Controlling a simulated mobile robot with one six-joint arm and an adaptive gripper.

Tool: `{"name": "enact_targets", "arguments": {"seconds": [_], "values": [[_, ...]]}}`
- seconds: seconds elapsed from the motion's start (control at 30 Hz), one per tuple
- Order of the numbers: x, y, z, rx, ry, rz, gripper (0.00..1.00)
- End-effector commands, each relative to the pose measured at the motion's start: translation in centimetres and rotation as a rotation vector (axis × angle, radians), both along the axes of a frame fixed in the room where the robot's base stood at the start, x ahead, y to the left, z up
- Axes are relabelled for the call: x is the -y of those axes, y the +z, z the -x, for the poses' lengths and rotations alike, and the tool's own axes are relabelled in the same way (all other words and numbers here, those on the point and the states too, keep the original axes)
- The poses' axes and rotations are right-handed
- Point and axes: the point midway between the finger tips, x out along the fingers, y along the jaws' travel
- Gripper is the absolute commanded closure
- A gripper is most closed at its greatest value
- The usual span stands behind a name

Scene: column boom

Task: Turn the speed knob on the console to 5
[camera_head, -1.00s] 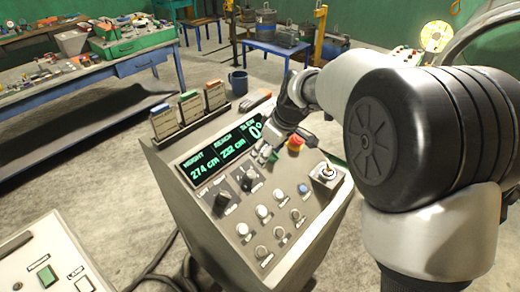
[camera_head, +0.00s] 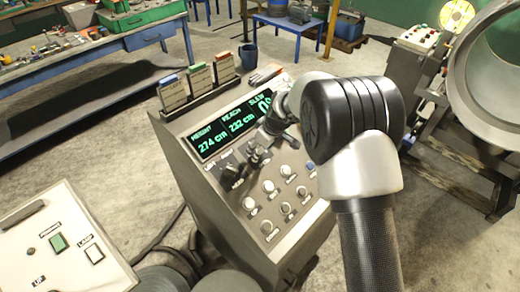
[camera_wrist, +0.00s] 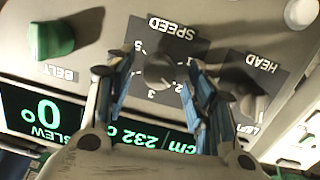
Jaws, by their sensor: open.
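The console (camera_head: 228,225) stands upright with a sloped panel. In the wrist view, which shows the panel upside down, the dark round speed knob (camera_wrist: 160,72) sits on a dark plate marked SPEED, with numbers around it; 5, 3 and 2 are readable. Its pointer direction is unclear. My gripper (camera_wrist: 160,78) is open, with one blue-edged finger on each side of the knob; whether they touch it I cannot tell. In the head view, my gripper (camera_head: 258,153) is low over the panel and hides most of the speed knob.
The green belt switch (camera_wrist: 50,40) and the head knob (camera_wrist: 252,100) flank the speed knob. The lit display (camera_head: 228,128), white knobs (camera_head: 268,187) and card holders (camera_head: 198,90) share the console. A second control box (camera_head: 60,245) stands at lower left.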

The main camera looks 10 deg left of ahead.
Motion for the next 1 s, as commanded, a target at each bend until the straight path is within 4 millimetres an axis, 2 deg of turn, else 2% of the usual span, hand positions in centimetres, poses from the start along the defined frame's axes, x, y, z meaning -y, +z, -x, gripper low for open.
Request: {"name": "enact_targets", "arguments": {"seconds": [0.1, 0.43, 1.0], "values": [[-0.27, -0.88, -0.20, 0.000, 0.000, 0.000, 0.50], [-0.37, -1.08, -0.31, 0.001, 0.000, 0.000, 0.50], [-0.34, -1.07, -0.29, 0.001, 0.000, 0.000, 0.88]]}}
